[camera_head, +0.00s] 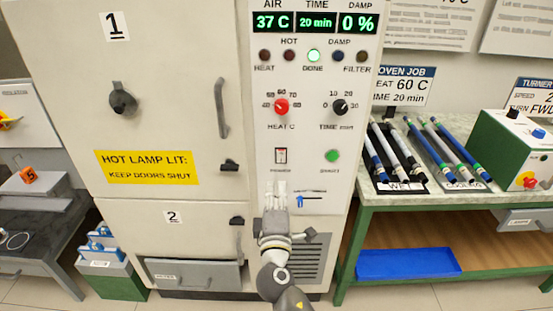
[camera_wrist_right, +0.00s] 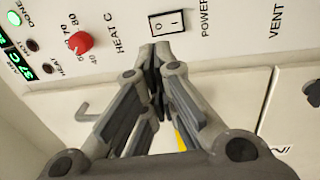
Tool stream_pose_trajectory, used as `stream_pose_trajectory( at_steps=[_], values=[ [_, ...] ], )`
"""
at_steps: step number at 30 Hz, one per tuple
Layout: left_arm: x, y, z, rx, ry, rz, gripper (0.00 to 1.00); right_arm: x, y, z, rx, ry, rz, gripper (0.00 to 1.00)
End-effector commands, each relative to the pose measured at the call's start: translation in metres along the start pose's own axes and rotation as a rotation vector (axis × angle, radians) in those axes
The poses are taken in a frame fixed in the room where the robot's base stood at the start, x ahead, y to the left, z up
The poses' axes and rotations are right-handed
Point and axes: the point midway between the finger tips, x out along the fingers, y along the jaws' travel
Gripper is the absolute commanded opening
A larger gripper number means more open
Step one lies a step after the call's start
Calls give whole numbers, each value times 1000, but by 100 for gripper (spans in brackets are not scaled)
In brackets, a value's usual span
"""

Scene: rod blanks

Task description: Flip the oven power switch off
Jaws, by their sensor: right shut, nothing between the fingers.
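The oven's power switch (camera_head: 280,155) is a small rocker in a dark frame on the control panel, above the POWER label. In the right wrist view the switch (camera_wrist_right: 167,22) shows a white rocker with small dark marks. I cannot tell surely which side is pressed in. My right gripper (camera_head: 275,186) is shut and empty, just below the switch in the head view. In the right wrist view its closed fingertips (camera_wrist_right: 156,52) are close to the switch's edge; contact is unclear. My left gripper is in neither view.
The red HEAT C knob (camera_head: 281,106), black TIME knob (camera_head: 340,107) and green START button (camera_head: 332,155) are near the switch. A blue vent slider (camera_head: 300,201) is beside the gripper. The green lamp (camera_head: 314,55) over DONE is lit. A rod bench (camera_head: 440,203) stands right.

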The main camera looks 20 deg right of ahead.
Motion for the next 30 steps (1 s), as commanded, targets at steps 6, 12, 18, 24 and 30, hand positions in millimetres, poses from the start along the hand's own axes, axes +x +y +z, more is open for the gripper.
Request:
stream_pose_trajectory(
  at_steps=[6,12,18,24,30],
  values=[
    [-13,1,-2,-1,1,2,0,48,3,0,-2,-1,0,0],
    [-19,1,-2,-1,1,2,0,82,2,0,-2,0,0,0],
    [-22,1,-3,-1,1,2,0,101,0,0,-1,0,-1,0],
    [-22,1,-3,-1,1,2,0,107,0,0,0,0,-1,0],
    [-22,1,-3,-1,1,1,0,107,0,0,0,0,-1,0]
  ],
)
